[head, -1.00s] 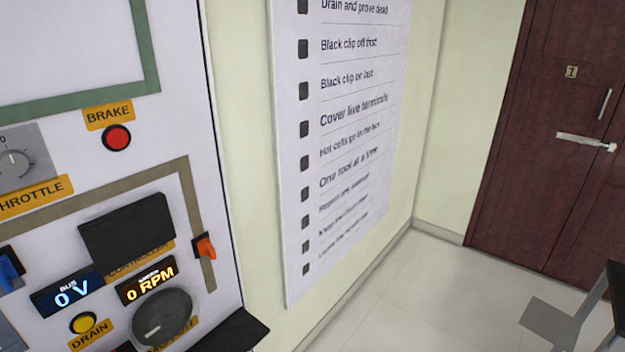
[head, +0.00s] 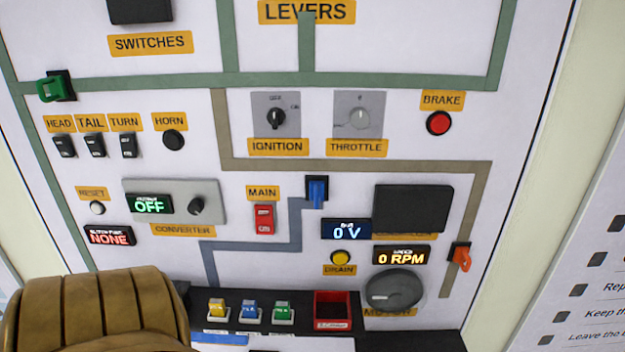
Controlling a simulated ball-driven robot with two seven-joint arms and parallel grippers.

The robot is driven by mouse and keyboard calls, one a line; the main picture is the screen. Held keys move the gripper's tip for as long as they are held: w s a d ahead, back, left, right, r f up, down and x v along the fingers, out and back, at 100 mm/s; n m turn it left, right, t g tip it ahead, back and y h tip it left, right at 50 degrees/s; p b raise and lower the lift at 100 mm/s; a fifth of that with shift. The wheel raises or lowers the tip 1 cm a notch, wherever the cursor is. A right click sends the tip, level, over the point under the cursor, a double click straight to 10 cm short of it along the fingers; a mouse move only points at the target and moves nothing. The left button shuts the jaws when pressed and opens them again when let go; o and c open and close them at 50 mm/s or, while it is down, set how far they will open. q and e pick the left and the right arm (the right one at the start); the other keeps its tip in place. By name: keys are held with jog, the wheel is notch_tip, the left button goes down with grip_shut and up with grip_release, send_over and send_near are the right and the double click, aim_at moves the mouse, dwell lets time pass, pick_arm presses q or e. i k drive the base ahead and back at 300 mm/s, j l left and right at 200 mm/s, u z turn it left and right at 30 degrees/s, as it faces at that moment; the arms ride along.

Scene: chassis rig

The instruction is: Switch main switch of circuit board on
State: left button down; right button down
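The main switch (head: 264,219) is a red rocker under an orange MAIN label on the white circuit board (head: 350,230), a little below the middle of the head view. It has small white marks at top and bottom; I cannot tell which way it is tipped. The bus display (head: 346,230) reads 0 V and the motor display (head: 401,256) reads 0 RPM. The converter display (head: 149,204) reads OFF. Neither of my grippers is in view.
A brown ribbed padded object (head: 95,310) stands at the lower left, in front of the board. A dark shelf (head: 400,338) below the board bears several coloured pieces and a red bin (head: 332,310). A blue lever (head: 317,190) is right of the main switch.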

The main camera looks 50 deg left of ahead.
aim_at(264, 224)
jog(key=u, duration=2)
